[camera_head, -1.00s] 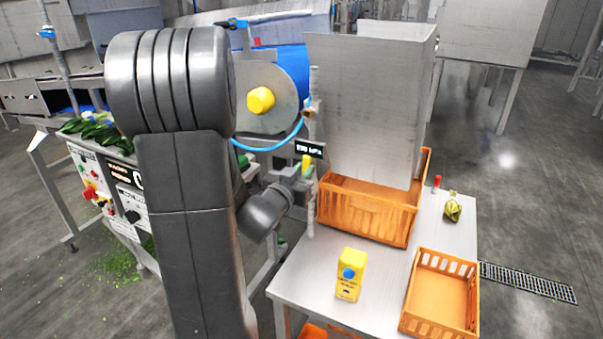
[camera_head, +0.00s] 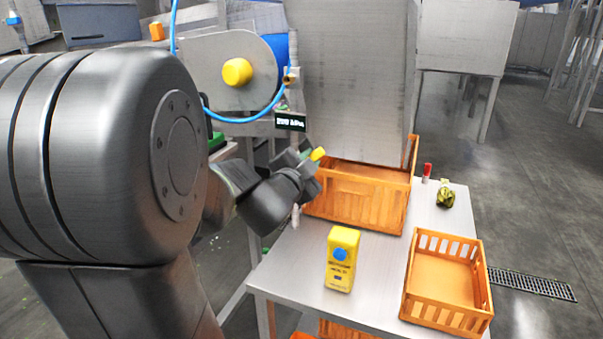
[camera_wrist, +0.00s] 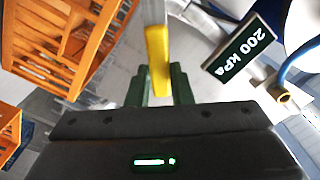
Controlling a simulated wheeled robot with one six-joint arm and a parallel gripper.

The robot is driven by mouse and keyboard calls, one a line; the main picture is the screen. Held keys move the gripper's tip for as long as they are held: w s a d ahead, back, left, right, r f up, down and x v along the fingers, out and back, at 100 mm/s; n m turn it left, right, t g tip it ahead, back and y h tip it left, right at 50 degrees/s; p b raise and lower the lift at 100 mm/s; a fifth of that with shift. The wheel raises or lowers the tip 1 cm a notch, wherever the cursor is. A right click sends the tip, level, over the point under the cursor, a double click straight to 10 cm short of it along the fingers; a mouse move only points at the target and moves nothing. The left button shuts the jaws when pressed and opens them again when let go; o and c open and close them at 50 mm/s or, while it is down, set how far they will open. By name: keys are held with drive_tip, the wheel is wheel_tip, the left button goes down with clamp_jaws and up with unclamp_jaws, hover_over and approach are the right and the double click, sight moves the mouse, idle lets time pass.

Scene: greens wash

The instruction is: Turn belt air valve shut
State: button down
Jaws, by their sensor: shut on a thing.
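The valve's yellow lever (camera_head: 318,153) shows at my gripper (camera_head: 307,165), beside the upright post left of the tall grey panel, and it leans up to the right. In the wrist view the yellow lever (camera_wrist: 158,60) lies between the two green fingers of my gripper (camera_wrist: 158,88), which is shut on it. The valve body is hidden behind my gripper.
A blue hose (camera_head: 240,119) curves to a brass fitting (camera_head: 290,77) above the display. Orange crates (camera_head: 360,200) (camera_head: 408,308) stand on the steel table (camera_head: 300,265) with a yellow carton (camera_head: 342,258). The grey panel (camera_head: 350,80) rises close to my gripper.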

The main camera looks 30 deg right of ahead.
wheel_tip(320, 180, down, 6)
drive_tip(key=s+d+m+b, duration=0.1)
drive_tip(key=m+b, duration=0.7)
drive_tip(key=b, duration=0.2)
drive_tip(key=shift+s+d+r, duration=0.15)
drive_tip(key=shift+s, duration=0.1)
drive_tip(key=c, duration=1.3)
unclamp_jaws()
drive_tip(key=shift+s, duration=0.1)
